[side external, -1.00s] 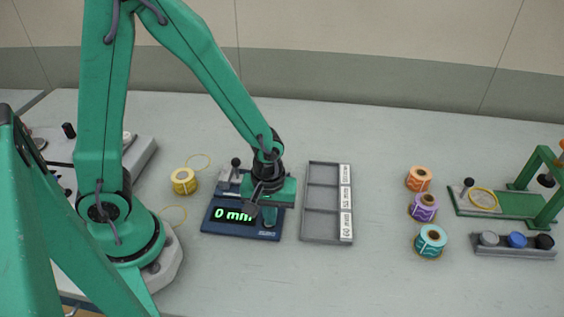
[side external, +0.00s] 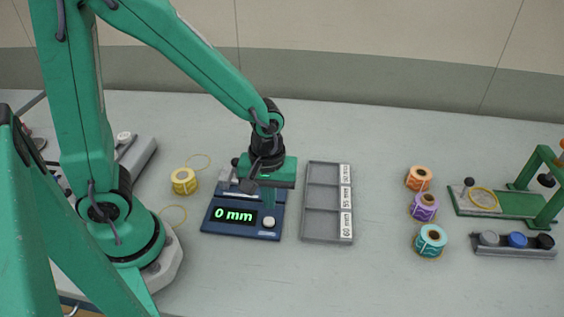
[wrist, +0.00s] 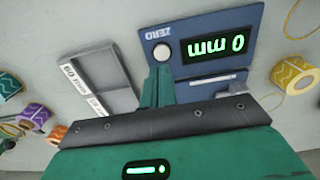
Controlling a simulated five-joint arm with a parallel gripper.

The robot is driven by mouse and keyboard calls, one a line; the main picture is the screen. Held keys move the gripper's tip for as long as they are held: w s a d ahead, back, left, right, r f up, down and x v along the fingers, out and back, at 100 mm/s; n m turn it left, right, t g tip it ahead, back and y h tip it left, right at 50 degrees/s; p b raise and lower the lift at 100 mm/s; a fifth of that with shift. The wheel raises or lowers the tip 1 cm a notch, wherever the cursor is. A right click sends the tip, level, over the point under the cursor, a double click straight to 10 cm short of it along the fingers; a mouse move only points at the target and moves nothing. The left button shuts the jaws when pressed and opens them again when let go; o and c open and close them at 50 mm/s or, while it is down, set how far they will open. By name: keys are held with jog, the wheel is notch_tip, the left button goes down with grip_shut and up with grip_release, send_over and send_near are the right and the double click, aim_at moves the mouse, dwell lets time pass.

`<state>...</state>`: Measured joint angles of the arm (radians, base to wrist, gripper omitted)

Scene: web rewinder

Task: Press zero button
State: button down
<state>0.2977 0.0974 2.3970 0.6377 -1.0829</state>
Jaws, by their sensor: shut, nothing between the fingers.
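The blue gauge (side external: 214,224) stands left of the middle of the table, and its green display (side external: 233,216) reads 0 mm. The round pale zero button (side external: 269,222) is at its front right corner. In the wrist view the button (wrist: 162,52) lies under the word ZERO, just beyond my fingertips, with nothing covering it. My gripper (side external: 267,203) is shut and empty, above the gauge and behind the button in the side view. In the wrist view the shut fingers (wrist: 162,72) point at the button. I cannot tell the exact height between them.
A grey three-slot tray (side external: 324,231) labelled in mm stands right of the gauge. A yellow roll (side external: 184,181) is to its left. Orange (side external: 419,178), purple (side external: 424,206) and teal (side external: 431,240) rolls stand further right. A green fixture (side external: 515,205) is at far right. The front table is clear.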

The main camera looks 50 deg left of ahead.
aim_at(270, 220)
notch_tip(270, 220, up, 8)
dwell(0.5)
jog(key=shift+a+r, duration=0.1)
jog(key=shift+r, duration=0.1)
dwell(0.4)
jog(key=s+a+r+m+t, duration=0.5)
jog(key=a+r+m, duration=0.3)
jog(key=r+m, duration=0.1)
jog(key=shift+s+a+r, duration=0.2)
jog(key=shift+s, duration=0.05)
